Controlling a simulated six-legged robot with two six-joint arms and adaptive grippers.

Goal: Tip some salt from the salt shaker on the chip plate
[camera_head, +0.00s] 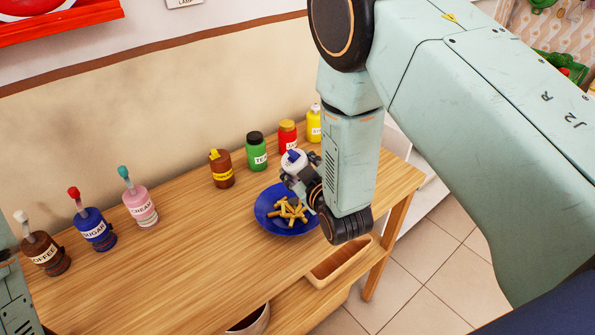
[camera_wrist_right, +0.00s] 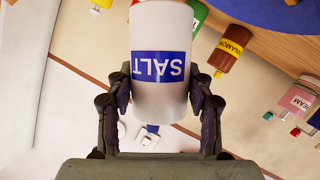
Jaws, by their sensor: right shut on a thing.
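The salt shaker (camera_wrist_right: 165,95), white with a blue SALT label, is clamped between both fingers of my right gripper (camera_wrist_right: 164,92) in the right wrist view. Its label reads upside down there. In the head view the white shaker (camera_head: 294,160) shows at the right gripper (camera_head: 296,176), above the far rim of the chip plate. The chip plate (camera_head: 266,222) is blue and holds several chips (camera_head: 290,212); my right arm covers part of its right side. A strip of the plate shows in the right wrist view (camera_wrist_right: 265,14). The shaker's exact tilt is hard to tell. My left gripper is not clearly seen.
Behind the plate stand a cinnamon jar (camera_head: 221,169), green (camera_head: 256,153) and red (camera_head: 287,135) jars and a yellow bottle (camera_head: 314,124). Coffee (camera_head: 47,254), sugar (camera_head: 95,230) and cream (camera_head: 141,206) bottles stand left. The wooden table (camera_head: 190,275) is clear at its front middle.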

